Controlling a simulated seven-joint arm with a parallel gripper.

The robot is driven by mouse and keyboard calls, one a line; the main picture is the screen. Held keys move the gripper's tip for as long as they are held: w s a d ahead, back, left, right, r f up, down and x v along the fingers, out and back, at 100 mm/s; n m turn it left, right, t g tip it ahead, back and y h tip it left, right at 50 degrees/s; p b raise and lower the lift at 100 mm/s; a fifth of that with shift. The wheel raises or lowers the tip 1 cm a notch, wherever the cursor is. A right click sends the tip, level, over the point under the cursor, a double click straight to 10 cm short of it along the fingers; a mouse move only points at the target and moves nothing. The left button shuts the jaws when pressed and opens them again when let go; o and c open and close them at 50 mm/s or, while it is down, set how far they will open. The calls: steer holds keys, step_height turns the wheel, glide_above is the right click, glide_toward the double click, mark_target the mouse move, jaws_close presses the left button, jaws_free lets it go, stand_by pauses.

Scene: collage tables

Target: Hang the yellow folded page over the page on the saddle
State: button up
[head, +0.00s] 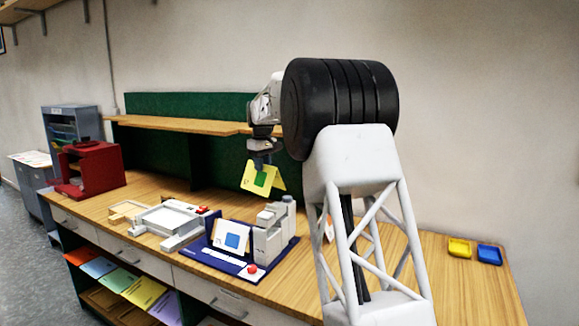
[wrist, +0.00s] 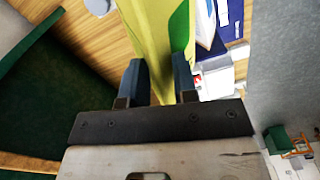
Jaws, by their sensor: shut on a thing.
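The saddle itself is mostly hidden under the white page.
A grey-white machine block (head: 270,238) stands right beside the white page, with a red button (head: 252,269) in front. A white tray device (head: 168,222) and a red machine (head: 95,168) are to the left. Yellow (head: 459,248) and blue (head: 489,254) trays lie far right. A wooden shelf (head: 180,124) runs behind.

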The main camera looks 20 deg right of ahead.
steer(key=w+a+f+n, duration=0.1)
steer(key=a+f+n, duration=0.2)
steer(key=a+f, duration=0.6)
steer(key=shift+w+a+f, duration=0.3)
steer(key=shift+a+f, duration=0.05)
steer(key=shift+a, duration=0.8)
steer(key=shift+f, duration=0.2)
steer(key=shift+f, duration=5.85)
steer(key=o, duration=0.8)
steer(key=shift+r, duration=0.15)
